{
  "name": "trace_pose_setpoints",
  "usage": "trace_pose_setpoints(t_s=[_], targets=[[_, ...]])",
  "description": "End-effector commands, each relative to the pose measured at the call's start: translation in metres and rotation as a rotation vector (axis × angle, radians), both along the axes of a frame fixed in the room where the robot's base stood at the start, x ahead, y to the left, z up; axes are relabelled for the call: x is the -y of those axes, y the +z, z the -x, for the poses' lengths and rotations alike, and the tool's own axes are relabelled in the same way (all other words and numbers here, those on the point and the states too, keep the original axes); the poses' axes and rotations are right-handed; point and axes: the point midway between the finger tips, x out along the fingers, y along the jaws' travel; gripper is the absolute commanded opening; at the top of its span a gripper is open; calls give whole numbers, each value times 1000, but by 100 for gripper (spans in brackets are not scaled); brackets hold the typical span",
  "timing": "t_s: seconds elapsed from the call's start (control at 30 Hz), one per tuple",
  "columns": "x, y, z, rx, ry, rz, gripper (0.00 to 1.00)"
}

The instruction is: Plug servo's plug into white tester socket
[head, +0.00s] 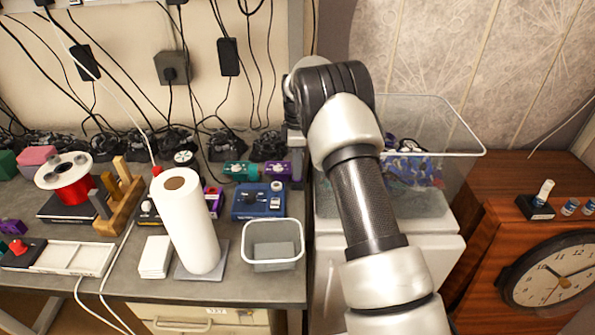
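A blue box (258,202) with a dark knob and a small white part on top stands on the grey bench between the paper roll and the grey bin; it looks like a tester. A teal block (240,169) and a purple block (277,170) lie behind it; they may be servos. No servo plug or white socket can be made out at this size. My arm rises from the lower right and bends near the bench's right end. My gripper does not show.
A paper roll (188,222) stands at the bench front, beside a grey bin (273,261). A red spool (70,183), a wooden rack (121,208) and a white tray (72,257) are left. Cables hang behind. A clear tub (455,142) and clock (553,277) are right.

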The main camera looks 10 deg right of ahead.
Motion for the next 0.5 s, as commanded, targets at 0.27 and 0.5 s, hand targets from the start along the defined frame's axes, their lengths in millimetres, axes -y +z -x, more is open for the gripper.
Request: trace_pose_setpoints(t_s=[0.27, 0.5], targets=[[0, 0, 0, 0, -1, 0, 0], [0, 0, 0, 0, -1, 0, 0]])
